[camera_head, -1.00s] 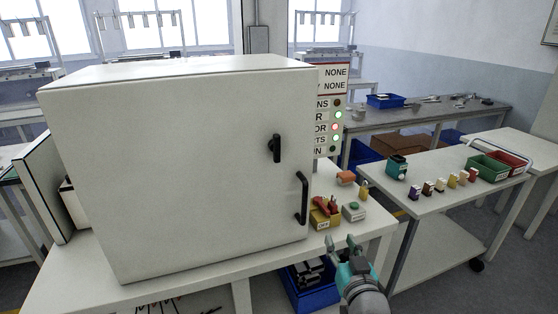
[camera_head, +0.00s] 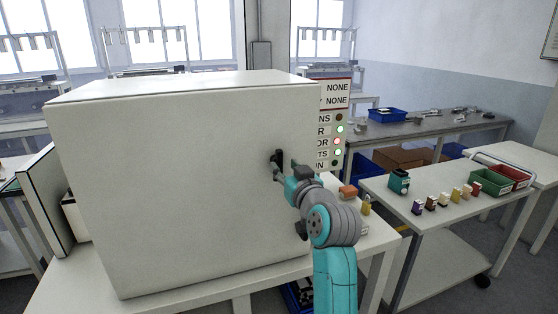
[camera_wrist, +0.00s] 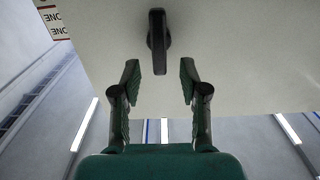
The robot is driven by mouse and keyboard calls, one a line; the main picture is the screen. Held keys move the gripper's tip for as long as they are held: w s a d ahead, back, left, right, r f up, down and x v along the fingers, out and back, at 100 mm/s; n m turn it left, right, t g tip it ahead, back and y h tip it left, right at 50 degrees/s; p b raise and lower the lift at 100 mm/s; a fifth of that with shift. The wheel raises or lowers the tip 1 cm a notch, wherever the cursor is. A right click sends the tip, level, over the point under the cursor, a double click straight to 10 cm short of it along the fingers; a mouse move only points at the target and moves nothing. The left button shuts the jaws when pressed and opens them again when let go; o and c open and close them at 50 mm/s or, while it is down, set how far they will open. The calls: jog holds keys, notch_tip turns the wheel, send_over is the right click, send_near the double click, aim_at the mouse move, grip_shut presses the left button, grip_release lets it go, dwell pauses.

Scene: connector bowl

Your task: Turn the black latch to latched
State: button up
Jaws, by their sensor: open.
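The black latch (camera_head: 277,158) is on the front of the white cabinet (camera_head: 185,195), near its right edge. In the wrist view the latch (camera_wrist: 158,42) is a dark elongated handle, lined up with the picture's vertical. My gripper (camera_head: 279,173) is at the latch in the head view and partly covers it. In the wrist view my gripper (camera_wrist: 160,82) is open, and the latch's end lies just ahead of the gap between its fingertips. I cannot tell whether they touch. The cabinet's black pull handle is mostly hidden behind my arm.
A sign panel with lights (camera_head: 335,130) stands right of the cabinet. Small items, among them an orange block (camera_head: 348,192), lie on the table beside it. A side table (camera_head: 440,222) with bins and small connectors is to the right. The space before the cabinet's left part is clear.

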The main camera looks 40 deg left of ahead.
aim_at(280, 161)
jog(key=shift+x, duration=2.75)
grip_shut()
